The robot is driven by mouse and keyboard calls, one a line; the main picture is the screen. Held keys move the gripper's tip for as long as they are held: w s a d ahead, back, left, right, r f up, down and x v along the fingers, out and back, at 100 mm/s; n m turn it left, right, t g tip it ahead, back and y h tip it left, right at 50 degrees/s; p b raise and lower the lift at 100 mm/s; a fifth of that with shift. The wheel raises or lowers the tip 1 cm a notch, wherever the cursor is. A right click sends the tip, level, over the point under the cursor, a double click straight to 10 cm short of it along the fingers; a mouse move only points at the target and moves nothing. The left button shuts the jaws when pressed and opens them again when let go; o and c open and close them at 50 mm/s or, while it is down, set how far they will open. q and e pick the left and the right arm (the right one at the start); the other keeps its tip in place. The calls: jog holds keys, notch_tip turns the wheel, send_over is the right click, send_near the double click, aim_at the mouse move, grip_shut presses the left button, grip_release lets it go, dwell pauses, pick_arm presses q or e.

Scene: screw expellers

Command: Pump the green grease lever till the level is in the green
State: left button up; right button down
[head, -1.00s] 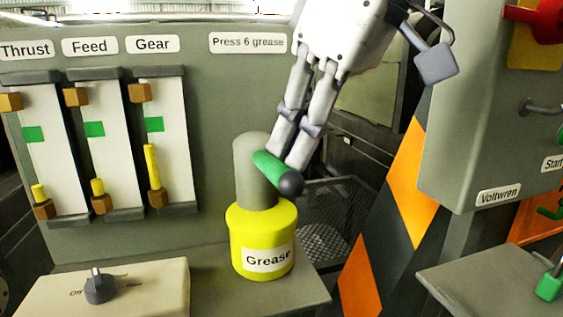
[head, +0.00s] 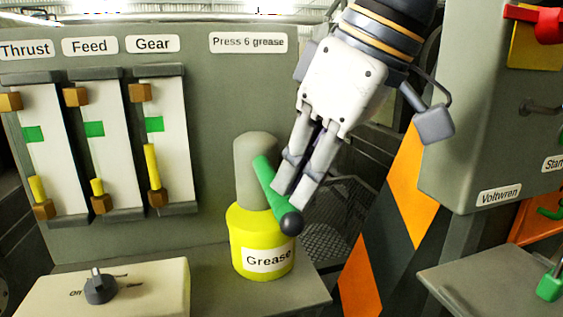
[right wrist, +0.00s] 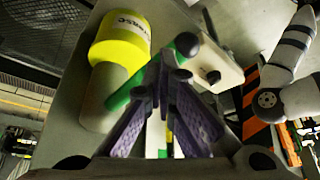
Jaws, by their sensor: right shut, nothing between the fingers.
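The green grease lever (head: 267,180) with a black ball end slopes down to the right from the grey post on the yellow grease pot (head: 262,240). My right gripper (head: 289,199) is shut and empty, its fingertips against the top of the lever near the ball. In the right wrist view the shut fingers (right wrist: 166,72) are beside the lever (right wrist: 122,97). The Thrust gauge (head: 51,150), Feed gauge (head: 96,145) and Gear gauge (head: 165,120) have green marks high up; all three yellow columns end below them, Gear's being the tallest.
A beige switch box (head: 150,290) with a grey knob stands at the front left. A grey cabinet (head: 460,150) and an orange-striped post (head: 408,180) are to the right. A dark mesh basket (head: 325,235) is behind the pot.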

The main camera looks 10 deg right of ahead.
jog(key=shift+s+d+r, duration=0.2)
jog(key=shift+s+d, duration=0.25)
jog(key=shift+s, duration=0.05)
jog(key=shift+s+d+r, duration=0.2)
jog(key=shift+s+d, duration=0.25)
jog(key=shift+r, duration=0.1)
jog(key=v, duration=1.2)
